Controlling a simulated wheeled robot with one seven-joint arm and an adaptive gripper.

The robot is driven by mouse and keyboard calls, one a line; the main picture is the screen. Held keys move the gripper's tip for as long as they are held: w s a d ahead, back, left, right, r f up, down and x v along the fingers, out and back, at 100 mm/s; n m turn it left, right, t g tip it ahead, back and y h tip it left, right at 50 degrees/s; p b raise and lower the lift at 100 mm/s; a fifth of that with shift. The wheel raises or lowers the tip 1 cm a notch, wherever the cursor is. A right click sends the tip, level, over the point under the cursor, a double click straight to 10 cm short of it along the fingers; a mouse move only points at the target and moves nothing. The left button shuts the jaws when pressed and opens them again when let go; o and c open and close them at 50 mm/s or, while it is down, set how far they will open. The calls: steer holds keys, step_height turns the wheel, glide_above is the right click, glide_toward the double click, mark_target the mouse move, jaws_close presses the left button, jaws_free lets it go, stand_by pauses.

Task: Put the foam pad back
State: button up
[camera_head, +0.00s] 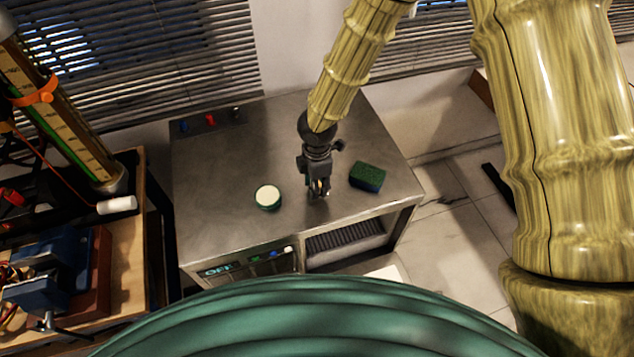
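A block (367,177) with a green top and a dark blue side lies on the metal bench top, right of my gripper; it looks like the foam pad. My gripper (319,191) points down over the middle of the bench, a short gap left of the block. Its fingers are small and dark here, and I cannot tell whether they are open or shut. I see nothing clearly held. A round green tin (267,197) with a cream top stands left of my gripper.
The metal bench (222,160) has small coloured knobs at its back left and an open shelf with a dark ridged item (345,240) below. A wooden workbench (128,265) with a tall gauge, a white cylinder (117,205) and a blue vise-like device (45,265) stands at left.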

steer(key=shift+o, duration=1)
steer(key=shift+r, duration=0.15)
step_height(320, 180, up, 12)
steer(key=b, duration=0.2)
